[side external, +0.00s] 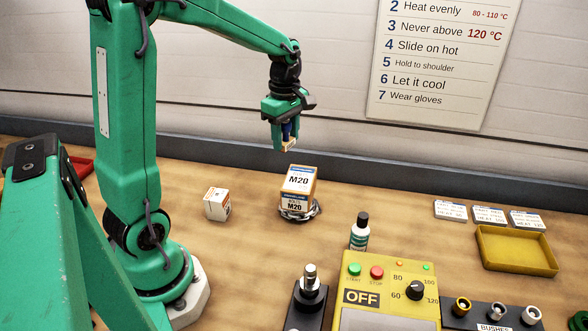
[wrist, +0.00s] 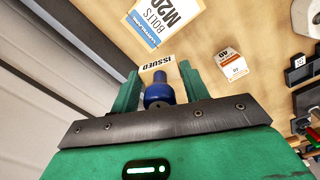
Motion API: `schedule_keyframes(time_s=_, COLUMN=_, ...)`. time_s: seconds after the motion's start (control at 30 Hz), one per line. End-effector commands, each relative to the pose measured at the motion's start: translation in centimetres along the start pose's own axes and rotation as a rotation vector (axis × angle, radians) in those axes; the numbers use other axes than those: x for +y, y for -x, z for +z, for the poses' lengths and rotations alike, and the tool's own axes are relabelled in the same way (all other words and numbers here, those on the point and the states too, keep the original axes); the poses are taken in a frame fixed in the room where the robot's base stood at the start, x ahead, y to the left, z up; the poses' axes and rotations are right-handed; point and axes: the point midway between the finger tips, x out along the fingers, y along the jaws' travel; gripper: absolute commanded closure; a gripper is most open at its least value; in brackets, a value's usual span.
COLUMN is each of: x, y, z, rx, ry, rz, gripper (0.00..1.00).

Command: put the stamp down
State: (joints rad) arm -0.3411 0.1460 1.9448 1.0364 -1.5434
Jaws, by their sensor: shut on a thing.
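The stamp (side external: 288,144) has a blue handle and a pale block at its lower end. In the wrist view the stamp (wrist: 158,91) shows its blue handle between my fingers and an "ISSUED" label beyond it. My gripper (side external: 286,133) is shut on the handle and holds the stamp in the air, above and behind the M20 box in the side view. In the wrist view my gripper (wrist: 160,78) has green fingers on both sides of the handle. The stamp is apart from the table.
A dark bottle (side external: 360,232) and a yellow control box (side external: 385,290) reading OFF stand in front. A yellow tray (side external: 517,250) lies at right. Bare wood surrounds the M20 box.

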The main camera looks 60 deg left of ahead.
Motion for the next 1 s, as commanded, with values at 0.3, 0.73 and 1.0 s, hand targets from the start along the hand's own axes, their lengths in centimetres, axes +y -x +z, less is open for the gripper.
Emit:
schedule_keyframes(time_s=0.3, x=-3.8, y=-0.3, z=-3.7, rx=0.002, ry=0.272, rz=-0.002, gripper=0.78)
schedule_keyframes(time_s=0.73, x=-4.7, y=-4.4, z=-4.3, rx=0.002, ry=0.331, rz=-0.007, gripper=0.78)
schedule_keyframes(time_s=1.0, x=-4.6, y=-5.5, z=-4.3, rx=0.002, ry=0.329, rz=-0.003, gripper=0.78)
